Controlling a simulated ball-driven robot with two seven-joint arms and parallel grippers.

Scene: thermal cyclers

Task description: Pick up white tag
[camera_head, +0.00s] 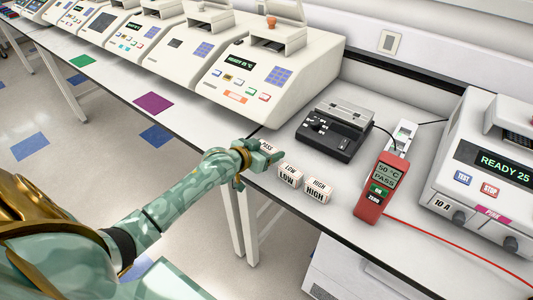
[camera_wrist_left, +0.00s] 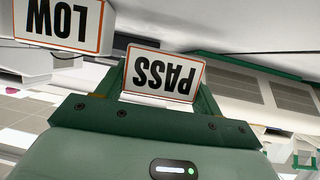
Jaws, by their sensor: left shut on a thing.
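A white PASS tag (camera_head: 266,146) with an orange edge shows partly behind my left gripper (camera_head: 270,157) in the head view. In the left wrist view, the PASS tag (camera_wrist_left: 163,75) appears upside down between the green fingers of my left gripper (camera_wrist_left: 160,85), which is shut on it. A white LOW tag (camera_head: 288,175) stands on the bench just to the right of the gripper. A white HIGH tag (camera_head: 317,190) stands beside it. The LOW tag also shows at upper left in the wrist view (camera_wrist_left: 60,18). My right gripper is not in view.
A black device (camera_head: 333,130) sits behind the tags. A red handheld meter (camera_head: 378,188) reading 50 °C PASS lies to the right, with a red cable. A READY 25 instrument (camera_head: 490,185) stands at far right. Several white thermal cyclers (camera_head: 255,75) line the back.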

